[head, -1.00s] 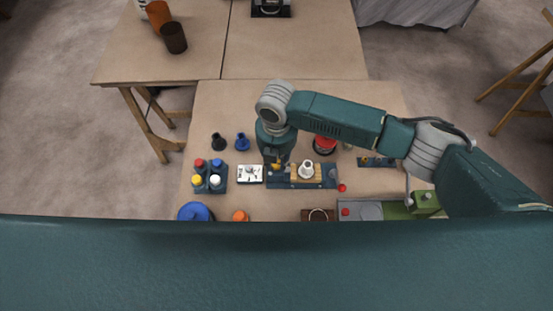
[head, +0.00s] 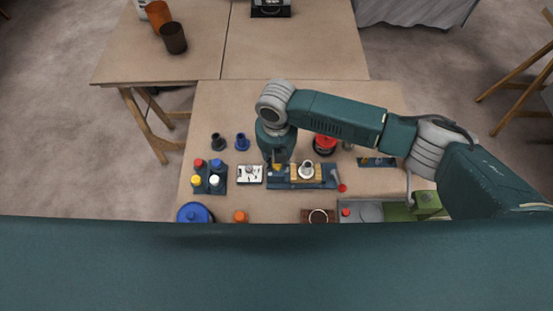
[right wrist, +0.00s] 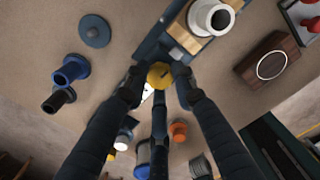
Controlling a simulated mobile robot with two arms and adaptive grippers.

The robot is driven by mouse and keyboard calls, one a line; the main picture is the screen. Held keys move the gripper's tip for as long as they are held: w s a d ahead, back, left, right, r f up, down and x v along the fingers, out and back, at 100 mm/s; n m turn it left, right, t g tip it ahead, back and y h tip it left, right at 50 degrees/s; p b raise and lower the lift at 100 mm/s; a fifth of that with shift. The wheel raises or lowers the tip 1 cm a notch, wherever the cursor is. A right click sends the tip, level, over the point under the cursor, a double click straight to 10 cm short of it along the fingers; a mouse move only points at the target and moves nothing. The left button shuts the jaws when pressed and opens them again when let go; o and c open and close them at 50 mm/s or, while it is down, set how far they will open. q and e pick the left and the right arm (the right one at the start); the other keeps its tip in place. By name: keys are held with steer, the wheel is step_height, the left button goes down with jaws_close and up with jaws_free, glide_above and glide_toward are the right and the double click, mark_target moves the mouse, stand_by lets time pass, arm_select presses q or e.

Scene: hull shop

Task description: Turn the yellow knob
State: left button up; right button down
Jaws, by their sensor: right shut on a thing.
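The yellow knob (right wrist: 159,75) is on the dark blue base panel (right wrist: 150,48), beside a small grey block. In the head view a bit of the yellow knob (head: 277,168) shows just below my right gripper (head: 276,160), whose wrist hides part of the panel. My left gripper is not in view.
On the panel, a white ring-shaped fitting (head: 306,169) sits on a wooden block, right of the knob. To the left are a white switch plate (head: 250,174), a rack of coloured-cap bottles (head: 209,181) and a blue flanged piece (head: 242,142). A red-topped object (head: 325,143) stands behind.

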steer(key=shift+w+r, duration=0.1)
steer(key=shift+w, duration=0.05)
steer(key=c, duration=1.4)
jaws_free()
step_height(320, 180, up, 12)
